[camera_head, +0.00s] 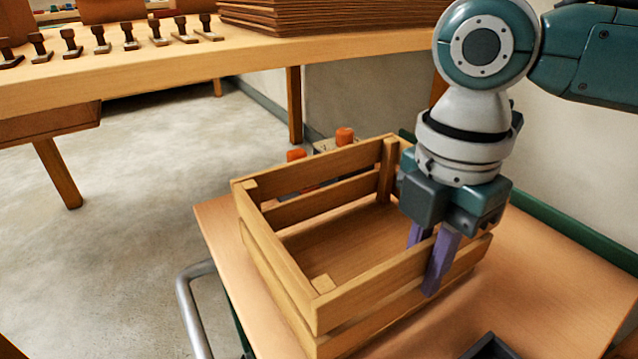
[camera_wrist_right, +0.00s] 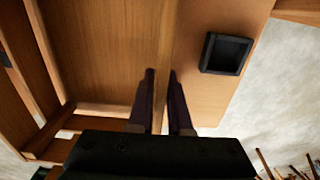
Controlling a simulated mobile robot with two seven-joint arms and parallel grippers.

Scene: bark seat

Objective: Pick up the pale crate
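The pale crate (camera_head: 285,270) is a slatted, open-topped wooden box, upright on a wooden cart top (camera_head: 545,290). Its inside floor looks empty. My right gripper (camera_head: 432,262) points down at the crate's near right wall, with one purple finger inside and one outside. In the right wrist view the wall's top edge runs between the fingers (camera_wrist_right: 162,75) and appears to fill the narrow gap, so the gripper looks shut on it. The crate's inside (camera_wrist_right: 100,50) lies left of the fingers there. My left gripper is not in view.
A small dark square tray (camera_wrist_right: 227,54) lies on the cart top just outside the crate. Orange-topped items (camera_head: 345,136) stand behind the crate. A workbench (camera_head: 180,62) with stamps and stacked brown sheets (camera_head: 330,16) is behind. A grey metal rail (camera_head: 188,300) is at the cart's left.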

